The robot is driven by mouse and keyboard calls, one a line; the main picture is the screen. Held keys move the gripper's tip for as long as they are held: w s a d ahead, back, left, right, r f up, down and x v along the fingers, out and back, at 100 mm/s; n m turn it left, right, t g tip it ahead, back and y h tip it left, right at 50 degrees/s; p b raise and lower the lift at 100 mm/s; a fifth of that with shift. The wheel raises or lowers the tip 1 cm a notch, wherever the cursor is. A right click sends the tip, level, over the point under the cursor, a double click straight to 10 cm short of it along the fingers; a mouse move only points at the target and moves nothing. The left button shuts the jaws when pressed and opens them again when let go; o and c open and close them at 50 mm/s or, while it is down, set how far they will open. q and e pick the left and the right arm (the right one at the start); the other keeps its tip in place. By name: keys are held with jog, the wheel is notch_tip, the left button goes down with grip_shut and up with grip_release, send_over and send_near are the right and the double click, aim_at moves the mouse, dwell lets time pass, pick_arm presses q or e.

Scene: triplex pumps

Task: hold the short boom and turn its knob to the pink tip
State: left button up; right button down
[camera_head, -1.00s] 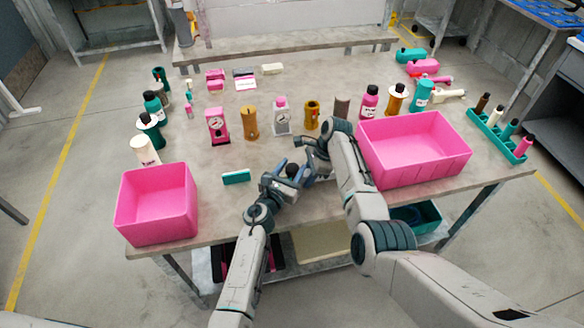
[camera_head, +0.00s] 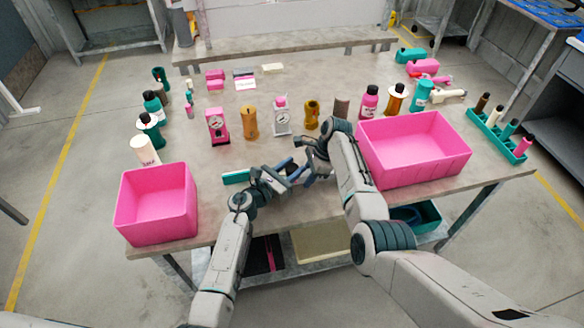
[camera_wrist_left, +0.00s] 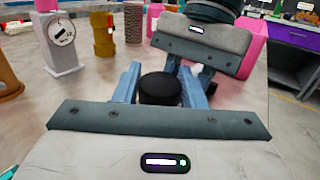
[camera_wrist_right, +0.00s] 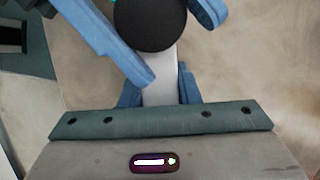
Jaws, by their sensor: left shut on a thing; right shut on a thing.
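The short boom shows in the right wrist view as a pale bar (camera_wrist_right: 160,80) with a round black knob (camera_wrist_right: 150,24) on top. My right gripper (camera_wrist_right: 159,86) is shut on the bar, one blue finger on each side. My left gripper (camera_wrist_left: 160,82) is shut around the black knob, which also shows in the left wrist view (camera_wrist_left: 159,89). In the head view the two grippers meet above the table's front middle, and their fingers mostly cover the boom. I cannot make out the boom's tips or the pink one.
A pink bin (camera_head: 155,205) stands at the left and a larger one (camera_head: 415,150) at the right, close to my right arm. A teal and white block (camera_head: 236,177) lies beside my left wrist. Gauge bodies (camera_head: 217,127), cylinders and bottles stand behind the grippers.

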aim_at(286, 171)
pick_arm(q)
jog(key=shift+m+g+h, duration=1)
jog(key=shift+g+h, duration=0.2)
jog(key=shift+h, duration=0.1)
jog(key=o, duration=0.7)
jog(key=v, duration=0.7)
jog(key=shift+s+a, duration=0.2)
